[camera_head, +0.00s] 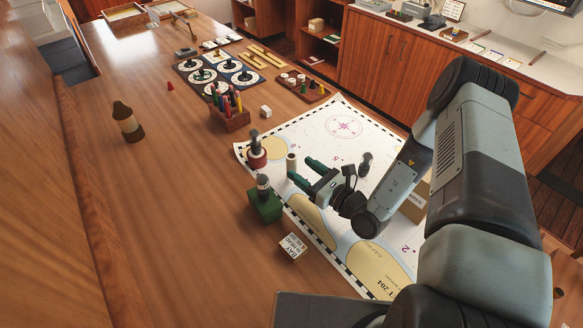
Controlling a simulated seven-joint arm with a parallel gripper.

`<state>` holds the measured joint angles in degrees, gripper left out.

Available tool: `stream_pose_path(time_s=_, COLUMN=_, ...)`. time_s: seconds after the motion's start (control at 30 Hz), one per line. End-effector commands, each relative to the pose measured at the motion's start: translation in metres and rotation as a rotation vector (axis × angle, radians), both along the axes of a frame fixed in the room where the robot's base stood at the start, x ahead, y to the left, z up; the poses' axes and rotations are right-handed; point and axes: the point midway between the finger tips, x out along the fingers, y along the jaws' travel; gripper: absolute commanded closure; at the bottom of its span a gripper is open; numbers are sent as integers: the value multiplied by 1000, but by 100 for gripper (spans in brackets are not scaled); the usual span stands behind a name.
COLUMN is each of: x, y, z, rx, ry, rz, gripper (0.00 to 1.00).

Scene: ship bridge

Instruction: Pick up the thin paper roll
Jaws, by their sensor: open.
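The roll looks like a small beige cylinder (291,163) standing upright on the nautical chart (290,135), near its left edge. My gripper (299,170) reaches in from the right, low over the chart. Its two green-tipped fingers are apart, with nothing seen held between them. The roll is close to the fingertips, just beyond them in the picture; I cannot tell whether they touch.
A red-based stamp (256,158) and a green-based stamp (265,207) stand left of the roll. A lettered block (291,248) sits nearer. A dark-handled object (365,163) stands behind my gripper. A pencil holder (231,119) and brown bottle (127,124) are farther left.

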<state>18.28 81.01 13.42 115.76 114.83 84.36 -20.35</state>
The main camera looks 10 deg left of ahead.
Motion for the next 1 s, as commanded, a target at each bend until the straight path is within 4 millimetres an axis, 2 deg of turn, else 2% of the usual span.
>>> stream_pose_path(time_s=0.17, x=10, y=11, z=-1, rx=1, ry=-2, rz=2, gripper=41)
stream_pose_path(time_s=0.4, x=36, y=35, z=-3, rx=0, ry=-1, rz=2, gripper=41)
stream_pose_path(time_s=0.73, x=40, y=40, z=-3, rx=1, ry=0, rz=1, gripper=41)
stream_pose_path(time_s=1.0, x=40, y=40, z=-3, rx=1, ry=0, rz=1, gripper=82)
